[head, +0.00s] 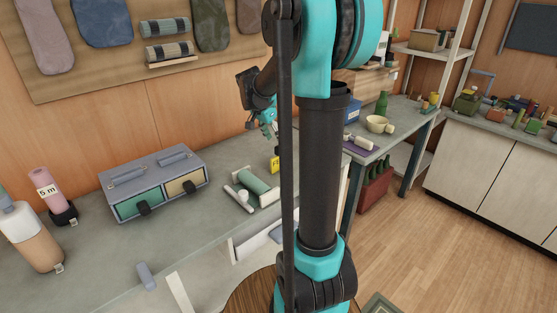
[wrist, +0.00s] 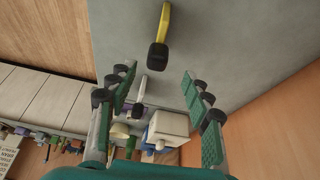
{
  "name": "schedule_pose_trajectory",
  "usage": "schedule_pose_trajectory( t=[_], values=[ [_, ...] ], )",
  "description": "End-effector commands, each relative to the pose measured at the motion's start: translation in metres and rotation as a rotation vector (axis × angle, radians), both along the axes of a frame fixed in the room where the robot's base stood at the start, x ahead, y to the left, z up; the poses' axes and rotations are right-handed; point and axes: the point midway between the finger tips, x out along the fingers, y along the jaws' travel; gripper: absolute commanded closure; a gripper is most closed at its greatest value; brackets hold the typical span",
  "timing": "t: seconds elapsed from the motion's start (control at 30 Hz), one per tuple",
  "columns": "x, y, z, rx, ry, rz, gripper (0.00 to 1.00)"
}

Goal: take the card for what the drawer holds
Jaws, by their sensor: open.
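A yellow card (head: 275,165) with dark lettering, only partly readable, stands on the grey bench beside my dark arm column, which hides part of that area. In the wrist view a yellow piece with a black end (wrist: 160,40), apparently this card, lies ahead of the fingers. My gripper (head: 268,128) is above and behind the card in the head view; in the wrist view its fingers (wrist: 159,76) are spread and empty. A grey-blue chest (head: 158,158) holds a green-fronted drawer (head: 138,203) and a tan-fronted drawer (head: 186,184), both apparently closed. Their contents are hidden.
A green roll on a pale stand (head: 256,182) lies left of the card. A pink roll marked 5 m (head: 45,188) and a white-and-tan cylinder (head: 32,240) stand at the left. A pale open drawer or shelf (head: 250,245) shows under the bench. Clear bench lies around the chest.

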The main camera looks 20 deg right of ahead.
Motion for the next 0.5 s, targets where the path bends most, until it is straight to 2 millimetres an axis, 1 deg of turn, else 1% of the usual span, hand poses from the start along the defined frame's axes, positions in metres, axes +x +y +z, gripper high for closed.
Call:
schedule_pose_trajectory(
  t=[0.03,0.27,0.5],
  values=[
    [0.001,-0.002,-0.005,0.0,0.0,-0.001,0.5],
    [0.002,-0.007,-0.018,0.0,0.0,-0.001,0.5],
    [0.004,-0.017,-0.05,0.0,-0.001,0.0,0.5]
  ],
)
